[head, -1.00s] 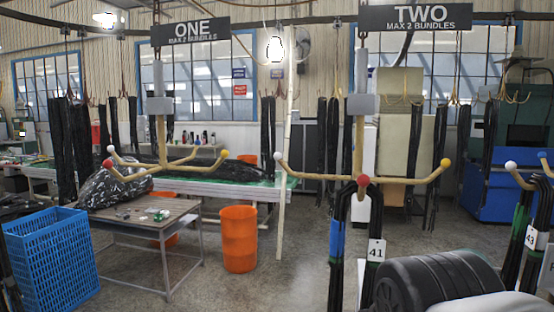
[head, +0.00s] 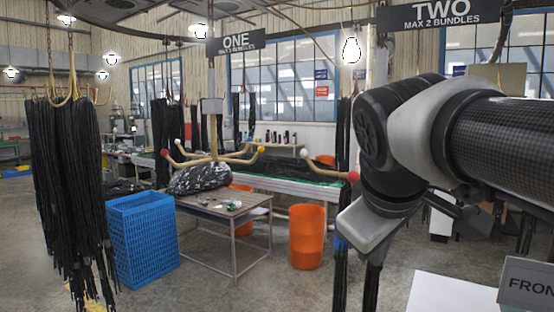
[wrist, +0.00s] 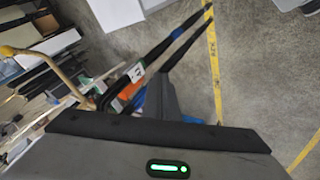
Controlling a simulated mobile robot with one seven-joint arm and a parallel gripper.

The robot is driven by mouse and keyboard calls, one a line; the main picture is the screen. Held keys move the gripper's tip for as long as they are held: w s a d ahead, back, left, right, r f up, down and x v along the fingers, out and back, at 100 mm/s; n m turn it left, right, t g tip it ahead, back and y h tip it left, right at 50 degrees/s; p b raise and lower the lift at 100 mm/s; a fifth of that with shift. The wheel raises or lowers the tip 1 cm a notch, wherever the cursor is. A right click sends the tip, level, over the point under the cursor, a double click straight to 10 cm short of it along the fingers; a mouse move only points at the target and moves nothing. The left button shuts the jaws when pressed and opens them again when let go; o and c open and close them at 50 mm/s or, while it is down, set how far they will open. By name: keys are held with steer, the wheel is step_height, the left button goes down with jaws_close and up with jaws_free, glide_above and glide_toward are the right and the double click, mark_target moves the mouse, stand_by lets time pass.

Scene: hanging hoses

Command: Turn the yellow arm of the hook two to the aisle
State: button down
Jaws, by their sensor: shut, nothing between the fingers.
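The sign of hook two (head: 440,16) shows at the upper right of the head view. My arm hides most of the hook; a red-tipped arm (head: 352,176) shows beside it. In the wrist view, a curved tan hook arm with a yellow tip (wrist: 8,50) reaches to the left edge. Dark hoses (wrist: 170,42) with a white tag (wrist: 137,72) hang beside that arm. My gripper (wrist: 164,78) shows as a grey finger shape, shut and empty, near the hoses. I cannot tell whether it touches them. In the head view, the gripper's fingertips cannot be made out clearly.
Hook one (head: 215,155) stands left, with a table (head: 225,215), a blue crate (head: 142,240) and an orange bin (head: 307,236) below. A hose bundle (head: 72,180) hangs at far left. Yellow floor lines (wrist: 213,60) cross open floor.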

mark_target(352, 173)
steer(key=w+d+r+n+t+h, duration=0.1)
steer(key=w+d+r+n+h, duration=0.15)
steer(key=w+r, duration=0.45)
steer(key=w+d+r+n+t+h, duration=0.1)
steer(key=w+r+n, duration=0.15)
steer(key=r, duration=0.75)
steer(key=shift+f+b, duration=3.1)
steer(key=shift+f, duration=1.5)
steer(key=a, duration=0.1)
steer(key=w+a, duration=0.1)
steer(key=a+p, duration=0.1)
steer(key=shift+w+a+r, duration=0.35)
steer(key=shift+w+a, duration=0.05)
steer(key=shift+w+a+p, duration=1.25)
steer(key=shift+w+a, duration=0.75)
steer(key=shift+w, duration=2.8)
steer(key=shift+w+a+p, duration=1.25)
steer(key=shift+w+a, duration=0.75)
steer(key=shift+w, duration=2.75)
steer(key=shift+s+r, duration=2.2)
steer(key=shift+r, duration=2.25)
steer(key=s+a+b, duration=0.2)
steer(key=s+a, duration=0.4)
steer(key=s, duration=0.3)
steer(key=shift+s+a, duration=0.2)
steer(key=shift+s, duration=0.15)
